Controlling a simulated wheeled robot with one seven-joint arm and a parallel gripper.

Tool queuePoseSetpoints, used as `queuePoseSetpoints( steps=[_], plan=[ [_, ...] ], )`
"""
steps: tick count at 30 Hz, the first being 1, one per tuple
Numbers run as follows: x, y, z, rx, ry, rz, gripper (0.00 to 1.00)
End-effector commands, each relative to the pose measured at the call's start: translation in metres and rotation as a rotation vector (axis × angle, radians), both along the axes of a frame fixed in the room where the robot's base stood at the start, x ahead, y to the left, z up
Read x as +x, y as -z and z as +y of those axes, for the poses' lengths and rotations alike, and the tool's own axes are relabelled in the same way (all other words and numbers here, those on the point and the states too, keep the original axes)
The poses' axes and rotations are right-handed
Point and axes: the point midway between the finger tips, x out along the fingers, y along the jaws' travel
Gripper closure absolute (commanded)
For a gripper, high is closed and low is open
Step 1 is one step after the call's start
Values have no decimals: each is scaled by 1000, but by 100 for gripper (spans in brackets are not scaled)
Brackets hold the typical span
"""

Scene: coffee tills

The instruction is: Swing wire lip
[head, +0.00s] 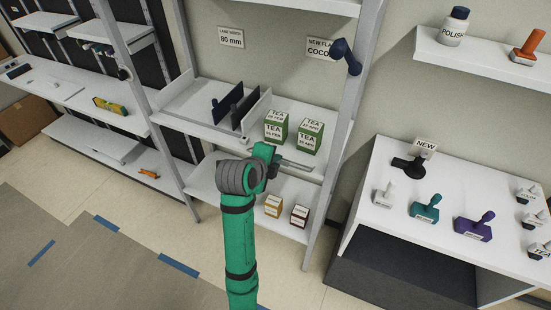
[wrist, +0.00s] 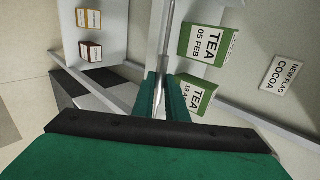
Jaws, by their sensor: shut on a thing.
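The wire lip (head: 298,165) is a thin grey metal rod along the front edge of the middle shelf, below the green tea boxes. My gripper (head: 272,157) is at this front edge. In the wrist view the wire lip (wrist: 168,40) runs down from the top edge to between the green fingers of my gripper (wrist: 162,95), which are shut on it. My arm hides the wire's left part in the head view.
Green tea boxes (head: 276,127) stand just behind the wire, beside dark dividers (head: 242,107). A shelf upright (head: 333,140) is close on the right. Two small boxes (head: 273,206) sit on the shelf below. A white counter (head: 385,222) with stamps stands at right.

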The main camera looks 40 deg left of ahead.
Motion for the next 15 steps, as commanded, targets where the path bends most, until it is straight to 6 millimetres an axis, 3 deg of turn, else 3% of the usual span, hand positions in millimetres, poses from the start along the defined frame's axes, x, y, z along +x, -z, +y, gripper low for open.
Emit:
queuePoseSetpoints(
  steps=[15],
  plan=[
    [-6, 16, -2, -1, 1, 1, 100]
  ],
)
